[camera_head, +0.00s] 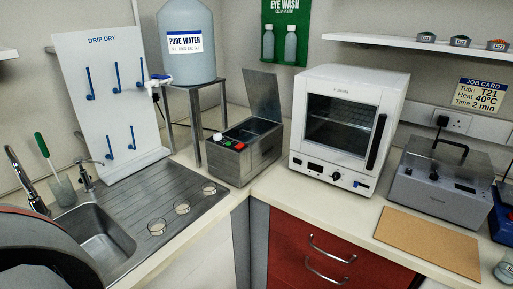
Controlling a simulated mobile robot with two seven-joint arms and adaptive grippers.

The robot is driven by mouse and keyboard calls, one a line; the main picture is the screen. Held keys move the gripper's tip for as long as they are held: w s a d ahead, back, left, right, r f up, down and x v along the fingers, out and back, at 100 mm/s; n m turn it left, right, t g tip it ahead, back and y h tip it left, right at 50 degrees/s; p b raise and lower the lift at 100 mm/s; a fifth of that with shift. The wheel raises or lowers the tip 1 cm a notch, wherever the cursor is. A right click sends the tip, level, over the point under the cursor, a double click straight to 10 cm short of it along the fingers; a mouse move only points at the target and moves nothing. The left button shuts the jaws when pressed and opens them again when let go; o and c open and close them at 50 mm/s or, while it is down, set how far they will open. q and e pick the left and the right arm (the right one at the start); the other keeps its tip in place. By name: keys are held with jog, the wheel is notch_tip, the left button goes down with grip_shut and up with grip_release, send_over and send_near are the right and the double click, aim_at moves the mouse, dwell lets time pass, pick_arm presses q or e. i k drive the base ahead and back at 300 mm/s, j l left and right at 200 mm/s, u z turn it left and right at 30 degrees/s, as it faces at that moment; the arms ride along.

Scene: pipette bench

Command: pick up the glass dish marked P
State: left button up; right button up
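Three small round clear glass dishes stand apart in a slanting row on the ribbed steel drainboard (178,180), right of the sink. One dish (157,227) is nearest the sink, one (182,207) is in the middle, and one (209,188) is at the far right, near the corner. Any letters on them are too small to read, so I cannot tell which is marked P. Neither of my grippers is in view.
The sink (100,238) lies left of the dishes, with a tap (22,172) behind. A white drip-dry board (100,100) and a steel bath with a raised lid (240,150) stand behind. A white oven (345,130) and cork mat (428,242) are right.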

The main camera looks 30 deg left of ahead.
aim_at(182, 206)
jog(key=u, duration=1.6)
